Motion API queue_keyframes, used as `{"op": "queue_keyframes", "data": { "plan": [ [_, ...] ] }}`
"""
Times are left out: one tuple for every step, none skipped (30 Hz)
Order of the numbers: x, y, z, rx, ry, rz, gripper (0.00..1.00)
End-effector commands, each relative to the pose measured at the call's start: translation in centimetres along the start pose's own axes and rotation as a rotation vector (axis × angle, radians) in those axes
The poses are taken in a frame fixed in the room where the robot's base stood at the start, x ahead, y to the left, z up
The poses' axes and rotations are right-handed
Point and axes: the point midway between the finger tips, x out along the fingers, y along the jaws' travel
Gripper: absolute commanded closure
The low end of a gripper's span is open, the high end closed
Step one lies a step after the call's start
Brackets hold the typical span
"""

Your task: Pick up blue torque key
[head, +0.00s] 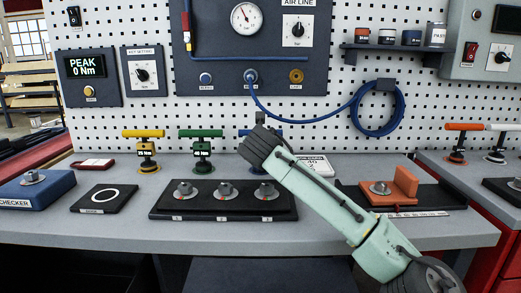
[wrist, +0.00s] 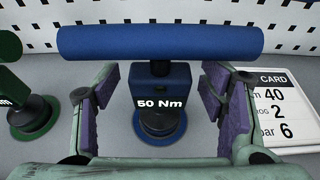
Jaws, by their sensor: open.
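The blue torque key (wrist: 160,40) stands upright on the bench in the wrist view, with a wide bar handle, a "50 Nm" label and a round base. My gripper (wrist: 160,88) is open, with one purple-padded finger on each side of the key's stem, below the bar. Gaps show between both pads and the stem. In the head view my gripper (head: 262,143) is at the back of the bench and hides most of the blue key.
The green key (head: 202,151) and yellow key (head: 144,150) stand to the left. A white card (wrist: 275,108) lies close on the right. A black tray (head: 160,212) with several metal pieces lies in front. The pegboard (head: 225,125) rises behind.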

Motion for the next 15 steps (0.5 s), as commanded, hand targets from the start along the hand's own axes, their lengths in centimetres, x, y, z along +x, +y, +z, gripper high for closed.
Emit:
{"op": "queue_keyframes", "data": {
  "plan": [
    [0.27, 0.06, 0.02, 0.0, 0.0, 0.001, 0.35],
    [0.36, 0.07, 0.02, 0.0, 0.0, 0.001, 0.35],
    [0.41, 0.06, 0.01, 0.0, -0.001, 0.001, 0.35],
    [0.43, 0.05, 0.01, 0.0, -0.001, 0.001, 0.35],
    [0.42, 0.05, 0.0, 0.0, -0.001, 0.001, 0.35],
    [0.41, 0.04, 0.0, 0.0, -0.001, 0.001, 0.35],
    [0.41, 0.04, -0.01, 0.0, -0.001, 0.001, 0.35],
    [0.4, 0.04, -0.01, 0.0, -0.001, 0.001, 0.35],
    [0.4, 0.03, -0.01, 0.0, -0.001, 0.001, 0.37],
    [0.39, 0.03, -0.01, 0.0, -0.001, 0.001, 0.39],
    [0.39, 0.03, -0.01, 0.0, -0.001, 0.001, 0.41],
    [0.39, 0.03, -0.01, 0.0, -0.001, 0.001, 0.44],
    [0.39, 0.03, -0.01, 0.0, -0.001, 0.001, 0.46],
    [0.38, 0.03, -0.01, 0.0, -0.001, 0.001, 0.48],
    [0.38, 0.02, -0.01, 0.0, -0.001, 0.0, 0.5]
  ]
}}
